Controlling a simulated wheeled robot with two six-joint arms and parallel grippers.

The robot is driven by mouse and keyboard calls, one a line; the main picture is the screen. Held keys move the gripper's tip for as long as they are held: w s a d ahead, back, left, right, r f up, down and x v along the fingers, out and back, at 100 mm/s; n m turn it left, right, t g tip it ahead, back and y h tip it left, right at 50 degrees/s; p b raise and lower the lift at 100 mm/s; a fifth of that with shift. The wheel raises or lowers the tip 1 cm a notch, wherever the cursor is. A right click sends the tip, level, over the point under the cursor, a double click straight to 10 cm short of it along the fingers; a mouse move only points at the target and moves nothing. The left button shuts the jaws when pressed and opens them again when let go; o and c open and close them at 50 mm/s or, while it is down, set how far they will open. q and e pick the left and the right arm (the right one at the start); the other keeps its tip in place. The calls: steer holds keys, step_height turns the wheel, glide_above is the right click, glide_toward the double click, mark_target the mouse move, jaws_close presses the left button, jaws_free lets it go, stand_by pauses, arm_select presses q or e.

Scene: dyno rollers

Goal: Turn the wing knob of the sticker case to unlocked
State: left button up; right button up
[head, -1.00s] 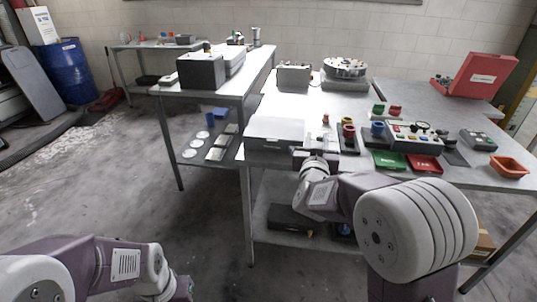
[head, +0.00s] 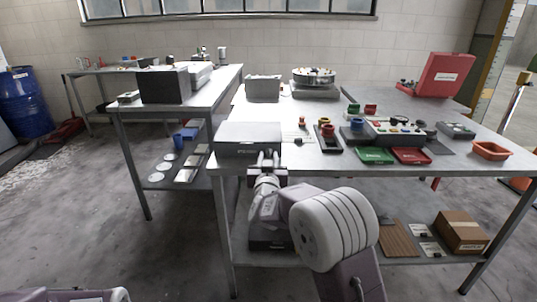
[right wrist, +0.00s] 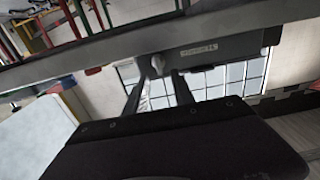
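The sticker case (head: 248,134) is a flat grey box at the front left of the middle table, with a small label on its front. In the right wrist view its dark front (right wrist: 215,50) spans the upper middle, with the label tilted. The pale wing knob (right wrist: 153,66) sticks out left of the label. My right gripper (head: 267,155) is before the case's front at the table edge. In the right wrist view the gripper (right wrist: 159,80) is open and empty, with its tips just short of the knob and on either side of it. My left gripper is out of view.
Right of the case are a dark holder with coloured rings (head: 326,138), a green tray (head: 376,156), a red tray (head: 411,156) and an orange bin (head: 491,150). A red case (head: 446,75) stands open behind. The floor in front is clear.

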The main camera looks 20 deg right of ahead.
mark_target(269, 152)
steer(key=shift+x, duration=1.85)
jaws_close()
steer(key=shift+f, duration=0.1)
